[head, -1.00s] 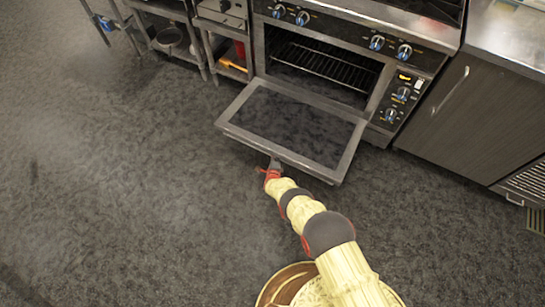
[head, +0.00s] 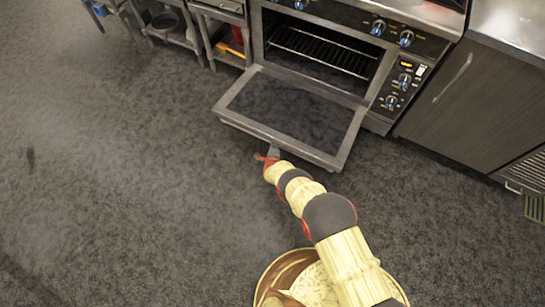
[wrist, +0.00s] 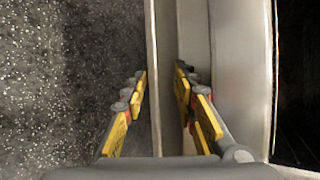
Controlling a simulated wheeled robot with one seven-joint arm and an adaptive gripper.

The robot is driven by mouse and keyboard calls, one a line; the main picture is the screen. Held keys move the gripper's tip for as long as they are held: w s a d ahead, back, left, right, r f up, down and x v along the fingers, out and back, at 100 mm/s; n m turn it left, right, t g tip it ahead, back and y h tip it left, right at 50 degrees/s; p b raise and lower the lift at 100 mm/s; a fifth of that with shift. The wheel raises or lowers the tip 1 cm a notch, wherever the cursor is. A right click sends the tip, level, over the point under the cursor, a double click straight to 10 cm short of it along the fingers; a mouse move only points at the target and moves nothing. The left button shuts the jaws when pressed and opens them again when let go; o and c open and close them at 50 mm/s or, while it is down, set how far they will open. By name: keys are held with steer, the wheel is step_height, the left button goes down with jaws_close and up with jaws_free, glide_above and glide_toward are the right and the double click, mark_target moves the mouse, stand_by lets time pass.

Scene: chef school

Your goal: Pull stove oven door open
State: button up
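The stove oven door (head: 285,107) is swung down, far open and close to level, with its dark inner panel facing up. The oven cavity (head: 320,52) shows behind it with a wire rack inside. My gripper (head: 272,153) is at the door's outer front edge in the head view. In the wrist view, the two yellow-padded fingers of my gripper (wrist: 161,75) stand apart, one on each side of a pale strip at the door's edge (wrist: 168,90). Whether the pads press on that strip is not clear. The handle cannot be made out in the head view.
A dark cabinet (head: 455,105) with a bar handle stands right of the stove. Metal shelving (head: 203,30) with pans and small items stands to the left. The grey floor (head: 120,190) is clear to the left and in front of the door.

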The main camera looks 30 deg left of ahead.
steer(key=s+f+v, duration=0.1)
steer(key=v, duration=1)
steer(key=shift+f, duration=0.35)
steer(key=shift+n, duration=0.4)
